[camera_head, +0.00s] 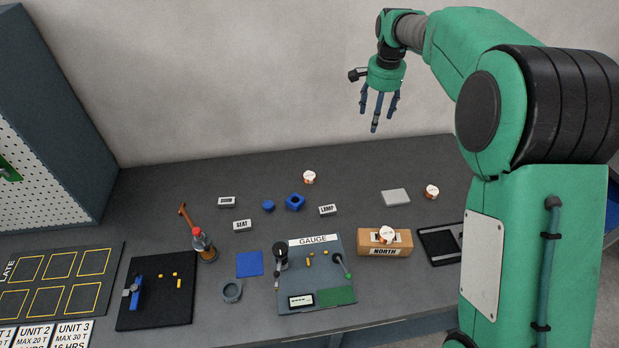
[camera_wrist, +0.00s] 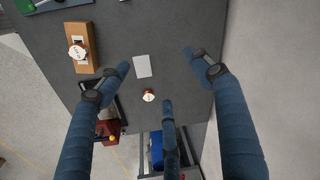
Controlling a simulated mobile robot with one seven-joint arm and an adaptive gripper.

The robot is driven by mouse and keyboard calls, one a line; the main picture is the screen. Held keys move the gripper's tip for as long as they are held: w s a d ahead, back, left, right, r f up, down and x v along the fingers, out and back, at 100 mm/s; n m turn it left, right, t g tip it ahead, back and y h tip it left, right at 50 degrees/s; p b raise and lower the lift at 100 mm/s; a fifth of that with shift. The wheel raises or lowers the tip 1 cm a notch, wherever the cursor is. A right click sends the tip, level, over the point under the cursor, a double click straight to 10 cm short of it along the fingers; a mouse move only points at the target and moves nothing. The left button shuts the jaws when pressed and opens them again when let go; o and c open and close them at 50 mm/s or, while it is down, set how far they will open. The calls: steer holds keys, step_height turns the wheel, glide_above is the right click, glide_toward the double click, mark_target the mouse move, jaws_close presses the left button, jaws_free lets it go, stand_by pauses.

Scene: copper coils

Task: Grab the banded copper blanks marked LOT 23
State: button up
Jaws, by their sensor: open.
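Three small white-topped copper pieces show in the head view; their markings are too small to read. One copper piece (camera_head: 309,176) lies at the back middle of the bench. Another copper piece (camera_head: 431,191) lies at the back right, and also shows in the wrist view (camera_wrist: 148,95). My gripper (camera_head: 377,118) is open and empty, high above the back of the bench. In the wrist view its three blue fingers (camera_wrist: 160,76) spread around the view of the right-hand piece, well above it.
A GAUGE board (camera_head: 322,299), bottle (camera_head: 203,245), blue parts (camera_head: 295,202) and label blocks (camera_head: 328,210) stand further left. The back strip is mostly clear.

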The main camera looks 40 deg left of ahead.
steer(key=s+a+f, duration=0.1)
steer(key=a+f, duration=0.9)
steer(key=a, duration=0.2)
steer(key=g+p, duration=0.1)
glide_above(309, 176)
step_height(309, 176, down, 12)
steer(key=shift+r+m+h, duration=0.2)
steer(key=shift+m+h, duration=0.1)
steer(key=shift+h, duration=0.1)
steer(key=shift+w+a+f, duration=0.1)
steer(key=shift+f, duration=0.05)
steer(key=shift+f, duration=4.15)
steer(key=shift+f, duration=0.1)
steer(key=shift+f+b, duration=0.45)
steer(key=shift+f, duration=2.05)
